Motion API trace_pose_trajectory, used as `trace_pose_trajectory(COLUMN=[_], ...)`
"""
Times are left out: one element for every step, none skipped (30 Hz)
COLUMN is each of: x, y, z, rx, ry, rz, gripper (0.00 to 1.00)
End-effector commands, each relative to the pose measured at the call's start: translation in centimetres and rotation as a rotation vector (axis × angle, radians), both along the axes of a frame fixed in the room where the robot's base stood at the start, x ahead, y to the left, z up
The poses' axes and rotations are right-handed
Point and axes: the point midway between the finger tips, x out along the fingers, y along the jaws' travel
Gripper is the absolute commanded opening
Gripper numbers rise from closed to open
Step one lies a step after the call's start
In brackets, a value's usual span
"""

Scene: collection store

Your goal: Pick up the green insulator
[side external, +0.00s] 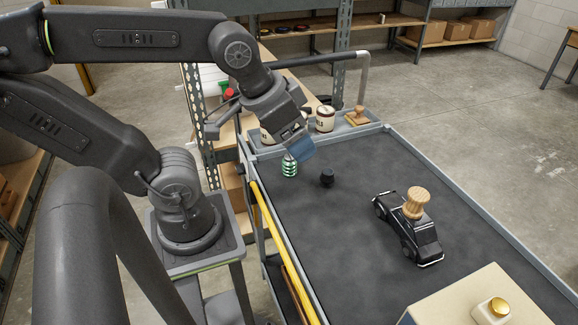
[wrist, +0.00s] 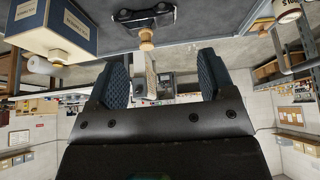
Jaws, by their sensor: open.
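The green insulator (side external: 289,166) is a small ribbed green piece standing upright near the far left corner of the dark cart top, in the side view. My gripper (side external: 300,150) is just above and right of it in that picture, with blue finger pads partly covering the area behind. Whether they touch cannot be told. In the wrist view my gripper (wrist: 162,75) shows its two blue pads spread wide apart, with no held object visible between them. The insulator does not show in the wrist view.
A small black knob-like piece (side external: 327,178) stands right of the insulator. A black toy car (side external: 411,230) with a wooden piece (side external: 416,203) at it is farther right. A cream box (side external: 470,306) is at front. Labelled jars (side external: 325,118) stand in the back tray.

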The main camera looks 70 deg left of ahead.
Motion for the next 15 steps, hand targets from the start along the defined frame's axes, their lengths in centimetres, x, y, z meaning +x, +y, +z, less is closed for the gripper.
trace_pose_trajectory(x=[0.2,0.4,0.8,1.2,1.7,2.5,3.2,3.9,4.9,5.6,6.2,7.0,7.5,7.9,8.4], y=[0.2,0.3,0.7,1.0,1.5,2.3,3.1,3.9,5.2,6.2,7.3,8.8,9.9,11.1,12.7], z=[0.0,-0.1,-0.2,-0.3,-0.5,-0.8,-1.2,-1.5,-2.1,-2.6,-3.1,-3.9,-4.5,-5.2,-6.2], rx=[-0.003,-0.008,-0.017,-0.027,-0.039,-0.058,-0.076,-0.094,-0.122,-0.142,-0.162,-0.189,-0.209,-0.229,-0.254], ry=[0.005,0.01,0.023,0.034,0.05,0.071,0.091,0.111,0.137,0.157,0.177,0.201,0.219,0.236,0.257], rz=[0.014,0.031,0.063,0.099,0.143,0.215,0.277,0.345,0.445,0.522,0.599,0.703,0.78,0.857,0.96], gripper=[0.76,0.76,0.76,0.76,0.76,0.76,0.76,0.76,0.76,0.76,0.76,0.76,0.76,0.76,0.76])
